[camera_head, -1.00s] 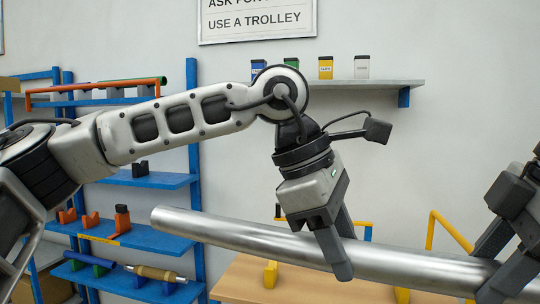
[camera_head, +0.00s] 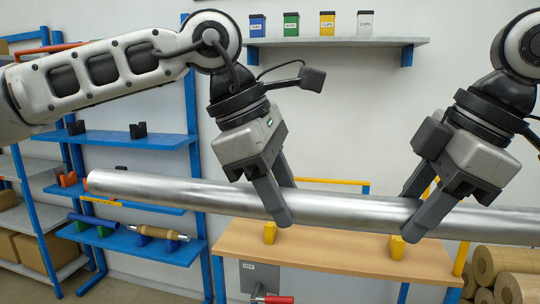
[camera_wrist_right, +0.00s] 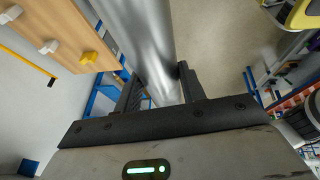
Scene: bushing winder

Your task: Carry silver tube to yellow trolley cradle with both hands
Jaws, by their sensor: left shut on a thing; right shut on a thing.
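The silver tube (camera_head: 340,209) is long and shiny and runs almost level across the head view, its left end slightly higher and its right end past the picture edge. My left gripper (camera_head: 282,205) is shut on it left of the middle. My right gripper (camera_head: 420,215) is shut on it further right. The tube also shows in the right wrist view (camera_wrist_right: 150,40), passing between the fingers of my right gripper (camera_wrist_right: 160,85). The tube is held in the air in front of a wooden bench.
A wooden bench (camera_head: 330,256) with yellow supports (camera_head: 396,247) and a yellow rail stands behind the tube. A blue shelf rack (camera_head: 130,140) is at the left. A wall shelf (camera_head: 340,42) holds small coloured bins. Brown rolls (camera_head: 505,262) lie at the lower right.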

